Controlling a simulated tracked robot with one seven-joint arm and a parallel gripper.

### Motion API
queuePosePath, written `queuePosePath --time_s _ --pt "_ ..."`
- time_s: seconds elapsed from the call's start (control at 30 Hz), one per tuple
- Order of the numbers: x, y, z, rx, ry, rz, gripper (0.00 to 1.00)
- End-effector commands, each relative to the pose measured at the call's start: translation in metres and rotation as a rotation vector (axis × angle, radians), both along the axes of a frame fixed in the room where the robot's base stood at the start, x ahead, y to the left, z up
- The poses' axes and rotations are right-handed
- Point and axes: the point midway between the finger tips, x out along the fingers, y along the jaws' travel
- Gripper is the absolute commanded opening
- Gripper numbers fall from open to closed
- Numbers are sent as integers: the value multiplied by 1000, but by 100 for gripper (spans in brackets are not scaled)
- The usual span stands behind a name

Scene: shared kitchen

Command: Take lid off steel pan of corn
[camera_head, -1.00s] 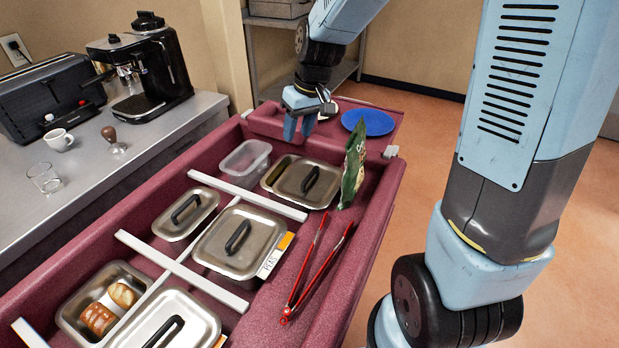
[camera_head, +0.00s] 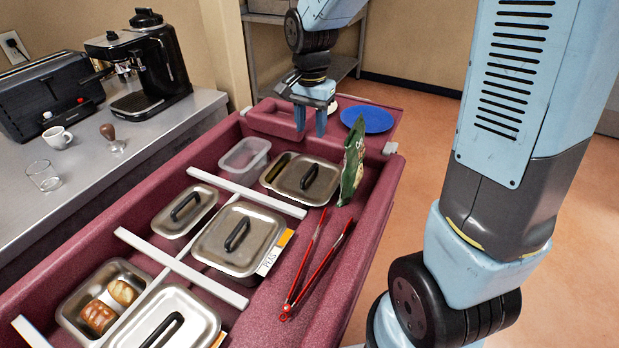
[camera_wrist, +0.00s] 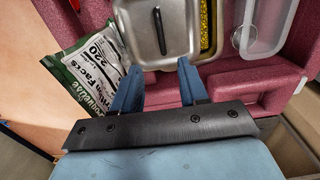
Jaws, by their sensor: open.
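The steel pan of corn (camera_head: 266,177) sits at the far end of the maroon counter. Its steel lid (camera_head: 318,187) with a black handle (camera_head: 309,176) covers most of it and leaves a strip open on the left. In the wrist view, yellow corn (camera_wrist: 207,30) shows in that gap beside the lid (camera_wrist: 178,28) and its dark handle (camera_wrist: 159,32). My gripper (camera_head: 311,122) is open and empty, above and beyond the pan, apart from the handle. In the wrist view my gripper (camera_wrist: 158,82) has its two blue fingers spread, pointing towards the lid.
A green packet (camera_head: 352,165) stands close to the pan's right side. A clear plastic tub (camera_head: 245,156) is to its left. A lidded pan labelled peas (camera_head: 238,262) and red tongs (camera_head: 312,270) lie nearer. A blue plate (camera_head: 367,118) is behind.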

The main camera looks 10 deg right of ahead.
Motion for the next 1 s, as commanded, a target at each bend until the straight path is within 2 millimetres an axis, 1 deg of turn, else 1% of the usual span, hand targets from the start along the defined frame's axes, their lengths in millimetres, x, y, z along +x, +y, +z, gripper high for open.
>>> queuePosePath --time_s 0.07,0.17,0.4,0.5,0.6,0.77,0.87,1.0 --pt "0 0 -5 -2 2 -8 43" --pt "0 0 -19 -3 5 -7 43" --pt "-1 0 -61 -1 5 -7 43" --pt "0 0 -74 -2 3 -6 43" --pt "0 0 -82 -2 1 -5 43" --pt "0 0 -89 -2 1 -6 43" --pt "-1 1 -99 -2 4 -6 43" --pt "-1 3 -118 -2 4 -5 43"
